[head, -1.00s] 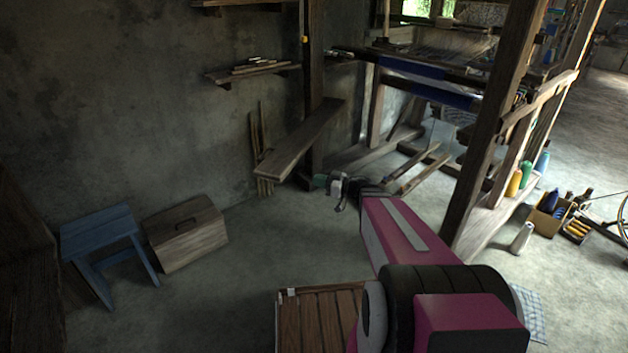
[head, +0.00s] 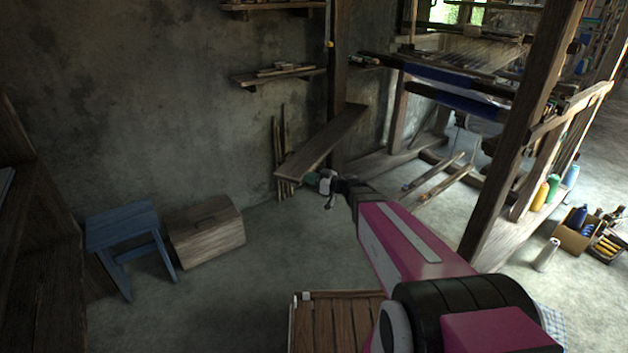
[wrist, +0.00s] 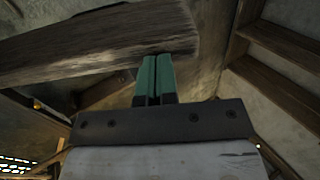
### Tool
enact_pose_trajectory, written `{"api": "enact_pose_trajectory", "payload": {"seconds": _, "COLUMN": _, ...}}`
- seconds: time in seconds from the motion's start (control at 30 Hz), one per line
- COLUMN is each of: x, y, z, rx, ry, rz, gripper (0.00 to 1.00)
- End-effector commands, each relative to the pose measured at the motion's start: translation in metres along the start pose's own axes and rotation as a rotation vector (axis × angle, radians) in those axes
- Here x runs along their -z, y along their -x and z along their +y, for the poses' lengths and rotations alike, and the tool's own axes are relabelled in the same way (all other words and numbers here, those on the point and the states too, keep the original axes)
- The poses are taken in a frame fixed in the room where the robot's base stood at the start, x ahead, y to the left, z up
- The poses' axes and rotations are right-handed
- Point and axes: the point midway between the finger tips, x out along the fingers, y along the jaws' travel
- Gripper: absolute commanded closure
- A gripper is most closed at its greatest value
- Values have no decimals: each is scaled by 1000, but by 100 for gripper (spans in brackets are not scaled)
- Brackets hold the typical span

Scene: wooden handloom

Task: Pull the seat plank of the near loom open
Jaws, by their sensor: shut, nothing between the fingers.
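The seat plank (head: 322,140) of the near loom is a long wooden board, swung out at an angle from the loom's upright post, its near end toward the wall side. My gripper (head: 310,179) is at the plank's near end, just below and beside it. In the wrist view the plank (wrist: 85,45) crosses the upper left, and the green fingers (wrist: 154,76) are shut together with nothing between them. Their tips reach the plank's edge in the picture; I cannot tell whether they touch it. The loom (head: 455,85) stands at the right with blue cloth on its beam.
A blue stool (head: 124,228) and a wooden chest (head: 207,232) stand by the wall at left. Thin sticks (head: 279,150) lean on the wall behind the plank. A loom post (head: 520,130) rises right of my arm. The floor before the plank is clear.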

Motion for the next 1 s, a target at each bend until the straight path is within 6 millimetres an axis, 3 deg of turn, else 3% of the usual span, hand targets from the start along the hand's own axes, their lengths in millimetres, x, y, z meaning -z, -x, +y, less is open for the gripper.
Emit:
{"api": "enact_pose_trajectory", "payload": {"seconds": 0.23, "x": 0, "y": 0, "z": 0, "rx": -1, "ry": 0, "rz": 0, "gripper": 100}}
{"api": "enact_pose_trajectory", "payload": {"seconds": 0.37, "x": 0, "y": -11, "z": 0, "rx": -10, "ry": 2, "rz": 2, "gripper": 100}}
{"api": "enact_pose_trajectory", "payload": {"seconds": 1.0, "x": 0, "y": -143, "z": -4, "rx": -157, "ry": 6, "rz": 7, "gripper": 100}}
